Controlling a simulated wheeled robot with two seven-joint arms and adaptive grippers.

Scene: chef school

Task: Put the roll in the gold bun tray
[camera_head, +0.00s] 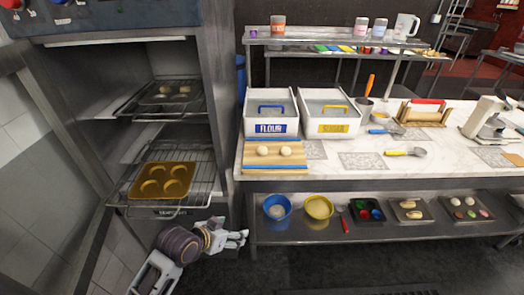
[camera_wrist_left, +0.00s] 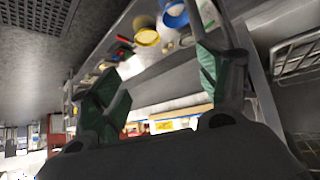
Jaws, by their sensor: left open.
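The gold bun tray (camera_head: 152,191) lies on the lower wire rack of the open oven at the left. Its round cups look empty. Two pale round rolls, one on the left (camera_head: 262,151) and one on the right (camera_head: 285,151), sit on a wooden board at the front left of the counter. I cannot tell which one the task means. My left gripper (camera_head: 240,238) is low in front of the oven and counter, below both tray and board. In the left wrist view its green-padded fingers (camera_wrist_left: 158,82) are apart with nothing between them. My right gripper is out of view.
The upper oven rack (camera_head: 140,112) holds another tray with pale pieces. A flour bin (camera_head: 271,128) and a yellow-labelled bin (camera_head: 339,128) stand behind the board (camera_head: 272,165). A blue bowl (camera_head: 277,207), yellow bowl (camera_head: 319,207) and trays fill the lower shelf. The floor in front is clear.

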